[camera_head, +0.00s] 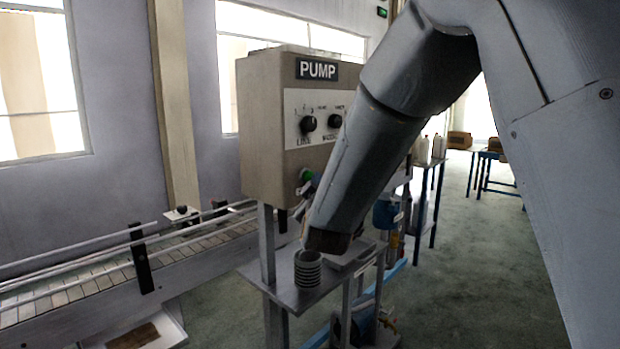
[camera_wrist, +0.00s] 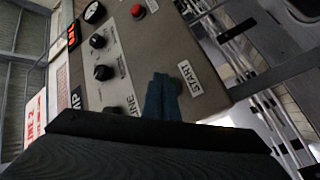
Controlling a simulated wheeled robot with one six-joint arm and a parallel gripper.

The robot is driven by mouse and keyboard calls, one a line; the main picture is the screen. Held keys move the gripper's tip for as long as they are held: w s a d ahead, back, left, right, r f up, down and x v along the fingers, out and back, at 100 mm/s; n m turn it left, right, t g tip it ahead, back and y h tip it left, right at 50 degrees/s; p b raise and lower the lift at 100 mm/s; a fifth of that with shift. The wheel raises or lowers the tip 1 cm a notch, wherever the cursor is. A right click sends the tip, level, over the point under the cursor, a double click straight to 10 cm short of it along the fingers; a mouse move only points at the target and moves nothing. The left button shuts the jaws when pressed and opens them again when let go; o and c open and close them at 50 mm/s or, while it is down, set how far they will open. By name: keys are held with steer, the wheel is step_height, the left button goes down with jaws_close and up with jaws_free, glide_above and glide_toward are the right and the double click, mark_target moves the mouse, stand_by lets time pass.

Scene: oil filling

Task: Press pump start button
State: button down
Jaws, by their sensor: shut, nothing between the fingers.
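The beige pump control box (camera_head: 262,125), labelled PUMP, stands in the middle of the head view. A green button (camera_head: 307,175) shows low on its front, left of my forearm. In the wrist view the box's panel (camera_wrist: 205,99) carries a START label (camera_wrist: 183,77). My gripper (camera_wrist: 161,82) has its two blue-grey fingers shut together, empty, beside that label. The green button does not show in the wrist view; the fingers probably cover it. I cannot tell whether the fingertips touch it.
Two black knobs (camera_head: 308,124) sit on the panel's upper part. A red button (camera_wrist: 138,11) also shows on the panel. A small shelf with a ribbed grey cup (camera_head: 307,268) is below the box. Open floor lies at right.

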steer(key=shift+w+a, duration=0.35)
steer(key=shift+a, duration=0.1)
stand_by(0.8)
steer(key=shift+s+d, duration=0.1)
steer(key=shift+d, duration=0.05)
steer(key=shift+s+d, duration=0.5)
steer(key=shift+d, duration=0.15)
steer(key=shift+s+d, duration=0.8)
steer(key=shift+d, duration=0.2)
steer(key=shift+s+d, duration=0.75)
steer(key=shift+d, duration=0.2)
